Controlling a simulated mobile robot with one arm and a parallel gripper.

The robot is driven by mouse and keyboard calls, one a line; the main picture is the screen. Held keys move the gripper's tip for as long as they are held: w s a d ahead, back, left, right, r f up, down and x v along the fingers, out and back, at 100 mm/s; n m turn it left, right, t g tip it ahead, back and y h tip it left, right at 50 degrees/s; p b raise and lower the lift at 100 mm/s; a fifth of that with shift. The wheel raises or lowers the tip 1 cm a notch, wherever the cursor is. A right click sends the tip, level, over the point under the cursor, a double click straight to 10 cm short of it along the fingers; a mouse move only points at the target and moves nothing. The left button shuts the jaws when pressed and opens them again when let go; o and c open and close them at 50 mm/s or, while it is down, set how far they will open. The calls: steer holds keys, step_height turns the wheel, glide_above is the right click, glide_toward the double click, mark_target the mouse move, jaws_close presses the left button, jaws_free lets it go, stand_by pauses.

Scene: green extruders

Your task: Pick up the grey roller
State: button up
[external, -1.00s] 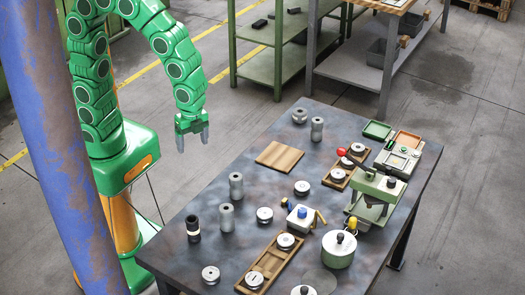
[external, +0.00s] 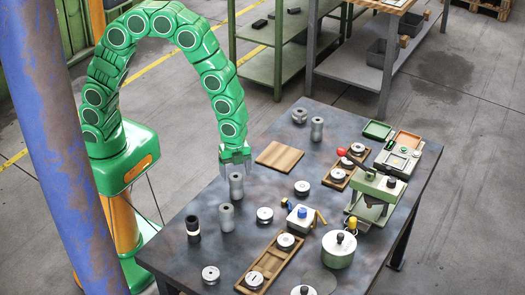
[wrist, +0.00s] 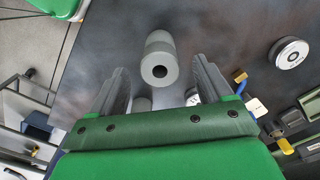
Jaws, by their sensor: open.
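Several similar grey rollers stand on the table; I cannot tell which one the task means. One grey roller (external: 237,186) stands upright just below my gripper (external: 235,167). A second grey roller (external: 226,217) stands in front of it, and a third grey roller (external: 317,129) stands near the far end. My gripper is open, empty, and points down. In the wrist view, a grey roller (wrist: 160,62) with a dark hole in its end shows between the two fingers, with space on both sides. Parts of other things behind the gripper body are mostly hidden.
A black cylinder (external: 193,228) stands at the table's left. A brown wooden board (external: 279,156) lies behind my gripper. Metal discs, a wooden tray (external: 282,252), a lidded pot (external: 339,250) and a green press (external: 378,193) occupy the right and front.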

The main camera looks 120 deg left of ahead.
mark_target(236, 189)
steer(key=shift+d+f, duration=0.1)
steer(key=shift+f, duration=3.9)
steer(key=shift+w, duration=0.1)
steer(key=c, duration=1.3)
steer(key=shift+o, duration=0.2)
steer(key=shift+r, duration=0.1)
